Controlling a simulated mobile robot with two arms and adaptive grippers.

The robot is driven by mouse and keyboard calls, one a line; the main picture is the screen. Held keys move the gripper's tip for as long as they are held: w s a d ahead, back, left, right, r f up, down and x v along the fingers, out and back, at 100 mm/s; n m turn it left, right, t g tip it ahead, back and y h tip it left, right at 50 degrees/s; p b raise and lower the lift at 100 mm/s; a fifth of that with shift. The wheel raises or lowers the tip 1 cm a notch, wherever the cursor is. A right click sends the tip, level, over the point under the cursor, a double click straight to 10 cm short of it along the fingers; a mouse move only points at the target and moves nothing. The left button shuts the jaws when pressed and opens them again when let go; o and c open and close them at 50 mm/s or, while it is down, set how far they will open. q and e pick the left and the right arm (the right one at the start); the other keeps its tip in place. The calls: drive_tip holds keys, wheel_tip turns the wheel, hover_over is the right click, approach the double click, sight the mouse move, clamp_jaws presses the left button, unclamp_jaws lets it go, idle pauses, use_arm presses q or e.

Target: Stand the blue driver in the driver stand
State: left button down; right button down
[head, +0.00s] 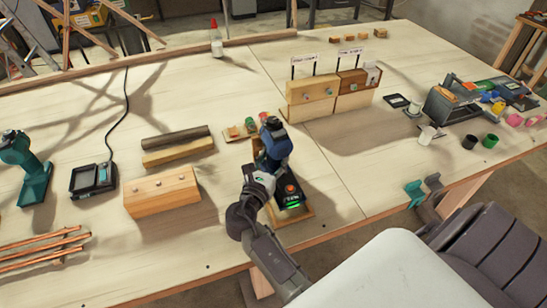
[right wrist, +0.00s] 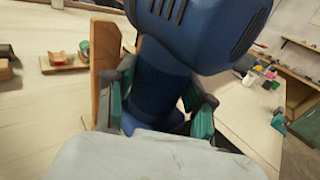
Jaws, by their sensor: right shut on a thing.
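The blue driver (head: 274,140) is upright at the middle front of the table. Its blue body fills the top of the right wrist view (right wrist: 205,30). My right gripper (head: 264,180) is shut around its handle, with a teal pad on each side in the right wrist view (right wrist: 155,105). The wooden driver stand (head: 302,217) shows under the driver's dark foot; its upright board (right wrist: 104,70) is close beside the handle. I cannot tell whether the foot rests fully in the stand.
A teal tool (head: 35,178) and a black charger (head: 93,178) are at the left. A wooden block (head: 162,192) lies left of the stand, with copper rods (head: 45,247) farther left. Labelled wooden blocks (head: 312,97) stand behind. Bare table lies right of the stand.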

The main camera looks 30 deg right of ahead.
sight(272, 170)
drive_tip(key=shift+f+b, duration=1.25)
drive_tip(key=shift+f, duration=0.65)
idle(1.2)
